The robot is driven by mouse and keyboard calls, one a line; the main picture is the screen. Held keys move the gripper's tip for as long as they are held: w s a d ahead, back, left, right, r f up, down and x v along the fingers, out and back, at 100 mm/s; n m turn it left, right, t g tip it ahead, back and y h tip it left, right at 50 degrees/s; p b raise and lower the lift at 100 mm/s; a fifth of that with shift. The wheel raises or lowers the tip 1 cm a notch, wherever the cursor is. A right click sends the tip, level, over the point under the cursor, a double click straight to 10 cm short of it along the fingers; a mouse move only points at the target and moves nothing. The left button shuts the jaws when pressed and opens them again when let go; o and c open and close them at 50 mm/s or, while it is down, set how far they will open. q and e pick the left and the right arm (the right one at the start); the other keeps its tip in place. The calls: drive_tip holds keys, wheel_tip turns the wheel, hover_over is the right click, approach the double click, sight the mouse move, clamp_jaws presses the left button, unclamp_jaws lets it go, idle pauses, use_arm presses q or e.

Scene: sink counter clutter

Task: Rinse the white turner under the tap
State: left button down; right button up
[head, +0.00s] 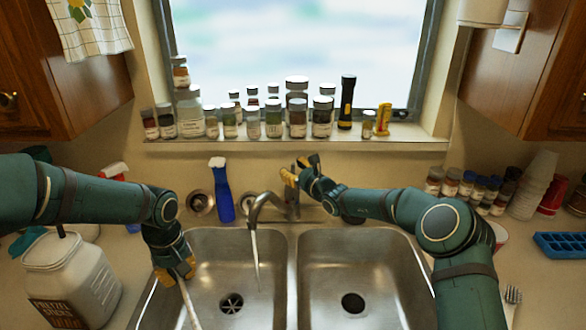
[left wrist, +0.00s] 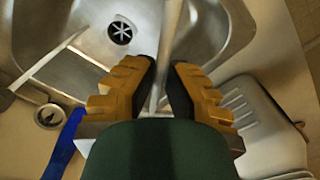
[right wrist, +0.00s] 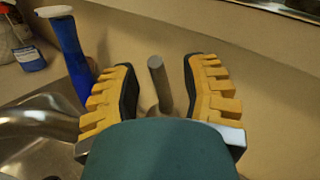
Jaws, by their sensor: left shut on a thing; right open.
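The white turner (head: 188,306) is in my left gripper (head: 175,271), which is shut on its pale handle over the left side of the left basin. In the left wrist view the handle (left wrist: 172,35) runs up between the fingers; the turner's head is out of view. The tap (head: 270,203) stands behind the sink. A thin stream of water (head: 256,262) falls from its spout into the left basin, right of the turner. My right gripper (head: 302,171) is open at the tap's lever (right wrist: 160,84), which stands between its fingers with gaps either side.
The left basin (head: 215,255) and right basin (head: 350,255) look empty. A blue spray bottle (head: 222,192) stands left of the tap. A large white jar (head: 75,275) is on the left counter. Spice jars (head: 297,115) line the sill. Stacked cups (head: 537,185) stand at right.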

drive_tip(key=shift+w+a, duration=0.1)
drive_tip(key=shift+w, duration=0.1)
